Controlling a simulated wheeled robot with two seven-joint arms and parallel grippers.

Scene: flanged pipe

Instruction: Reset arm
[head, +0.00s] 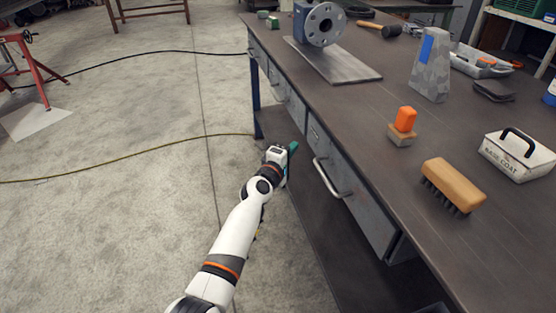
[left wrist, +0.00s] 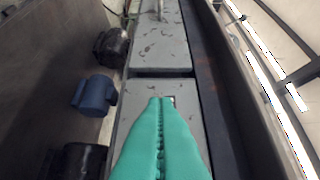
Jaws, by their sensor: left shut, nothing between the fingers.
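My left gripper (head: 293,148) is at the end of my white arm, beside the drawer fronts of the workbench (head: 360,100) and below the level of its top. In the left wrist view its green fingers (left wrist: 160,103) lie against each other, shut and empty. Grey drawer fronts (left wrist: 160,45) show beyond the fingertips. The flanged pipe (head: 320,25) stands on a flat plate (head: 345,66) at the far part of the bench top. My right gripper is in neither view.
A drawer handle (head: 330,178) sticks out near my left gripper. On the bench are a wooden brush (head: 453,184), an orange-topped block (head: 404,122), a base coat carrier (head: 518,157) and a grey speckled stand (head: 432,68). The concrete floor (head: 130,220) on the left is open, with cables across it.

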